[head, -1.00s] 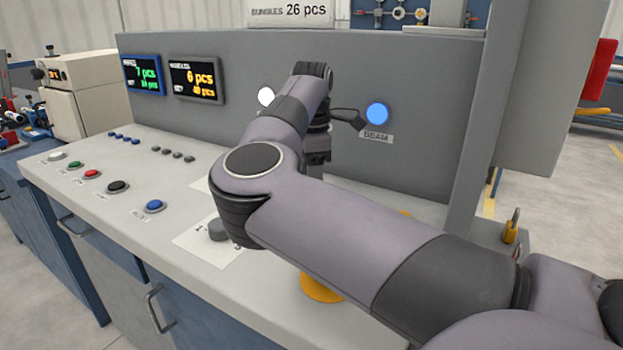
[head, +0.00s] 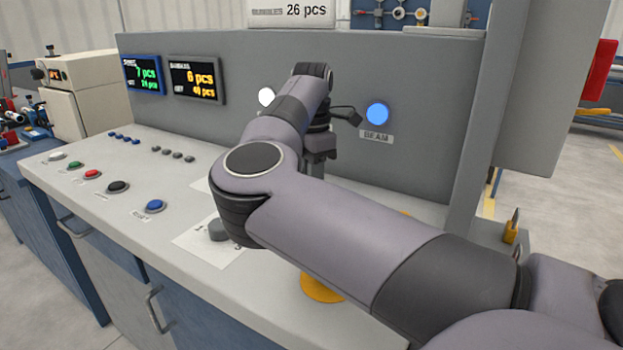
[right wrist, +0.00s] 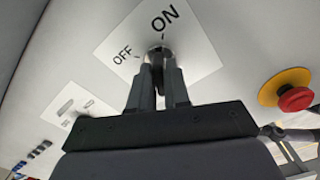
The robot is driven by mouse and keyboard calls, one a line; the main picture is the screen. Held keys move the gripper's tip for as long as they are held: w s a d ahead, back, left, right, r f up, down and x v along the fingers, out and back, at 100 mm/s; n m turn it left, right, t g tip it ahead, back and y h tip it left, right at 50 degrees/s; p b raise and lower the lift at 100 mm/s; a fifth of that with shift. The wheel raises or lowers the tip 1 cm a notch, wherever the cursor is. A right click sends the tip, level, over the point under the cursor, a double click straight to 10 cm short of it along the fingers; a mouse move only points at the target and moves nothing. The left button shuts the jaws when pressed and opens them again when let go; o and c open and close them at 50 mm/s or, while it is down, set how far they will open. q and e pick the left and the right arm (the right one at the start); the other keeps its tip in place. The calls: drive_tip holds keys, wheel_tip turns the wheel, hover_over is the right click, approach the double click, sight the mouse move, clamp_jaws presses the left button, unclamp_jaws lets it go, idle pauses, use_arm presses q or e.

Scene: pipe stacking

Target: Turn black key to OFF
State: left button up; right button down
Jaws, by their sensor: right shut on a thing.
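In the right wrist view, a white plate (right wrist: 195,45) bears the labels ON and OFF, each with a short tick mark. A round metal key switch (right wrist: 158,50) sits on the plate between the labels. My right gripper (right wrist: 158,66) is shut on the black key (right wrist: 157,59) at this switch. The fingers hide most of the key, so I cannot tell exactly which mark it points to. In the head view, part of my right gripper shows beyond my forearm; the key and fingertips are hidden there. My left gripper is not in view.
A red emergency button (right wrist: 295,98) on a yellow base stands right of the gripper in the wrist view. The console top (head: 100,210) carries several push buttons and a grey knob (head: 219,230). An upright grey panel (head: 235,75) with displays and lamps stands behind.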

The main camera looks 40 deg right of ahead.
drive_tip(key=n, duration=1.1)
drive_tip(key=shift+r+n+b, duration=0.1)
drive_tip(key=shift+n+b, duration=0.3)
drive_tip(key=shift+n, duration=1.5)
drive_tip(key=c, duration=1.2)
unclamp_jaws()
wheel_tip(320, 180, up, 7)
drive_tip(key=shift+r, duration=0.1)
